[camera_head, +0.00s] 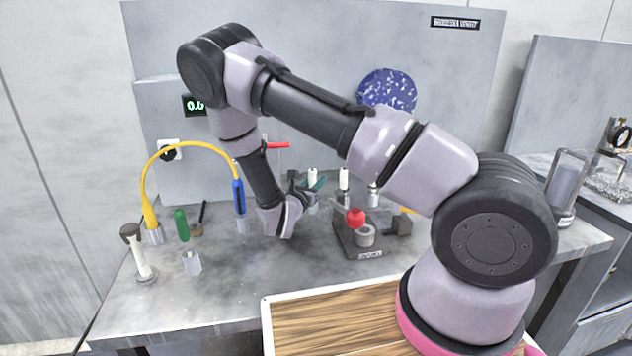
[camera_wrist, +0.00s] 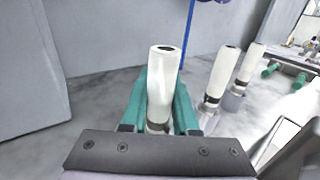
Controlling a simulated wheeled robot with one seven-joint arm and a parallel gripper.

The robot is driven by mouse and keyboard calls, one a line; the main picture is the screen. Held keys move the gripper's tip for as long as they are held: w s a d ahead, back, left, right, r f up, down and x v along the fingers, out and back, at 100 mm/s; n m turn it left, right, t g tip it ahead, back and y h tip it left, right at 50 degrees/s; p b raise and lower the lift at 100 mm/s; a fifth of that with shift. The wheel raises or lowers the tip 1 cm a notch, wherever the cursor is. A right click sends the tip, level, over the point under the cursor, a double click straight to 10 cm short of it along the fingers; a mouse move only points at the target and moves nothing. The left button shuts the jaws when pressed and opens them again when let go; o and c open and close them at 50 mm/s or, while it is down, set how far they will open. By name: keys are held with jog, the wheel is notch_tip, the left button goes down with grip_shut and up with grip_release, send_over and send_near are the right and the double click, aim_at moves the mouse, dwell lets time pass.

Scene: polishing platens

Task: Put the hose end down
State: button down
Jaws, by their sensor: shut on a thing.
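My gripper (camera_wrist: 160,103) is shut on a white cylinder (camera_wrist: 164,80) with a dark top, which stands upright between its green fingers. In the head view this cylinder (camera_head: 312,177) shows just above my gripper (camera_head: 314,187), near the back of the bench. Whether it touches the bench is hidden. A yellow hose (camera_head: 190,146) arches at the left. Its blue end (camera_head: 239,196) stands upright in a clear cup (camera_head: 243,223), apart from my gripper. The hose's other end is at a yellow cone (camera_head: 150,217).
White-topped holders (camera_head: 344,179) stand right of my gripper. A block with a red knob (camera_head: 355,216) is in front of them. A green bottle (camera_head: 181,224), a clear cup (camera_head: 192,262) and a black-topped stand (camera_head: 138,252) are at the left. The bench's front middle (camera_head: 250,285) is clear.

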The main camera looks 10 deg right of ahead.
jog(key=shift+f, duration=0.15)
jog(key=c, duration=0.7)
grip_release()
jog(key=shift+r, duration=0.3)
jog(key=v, duration=1.2)
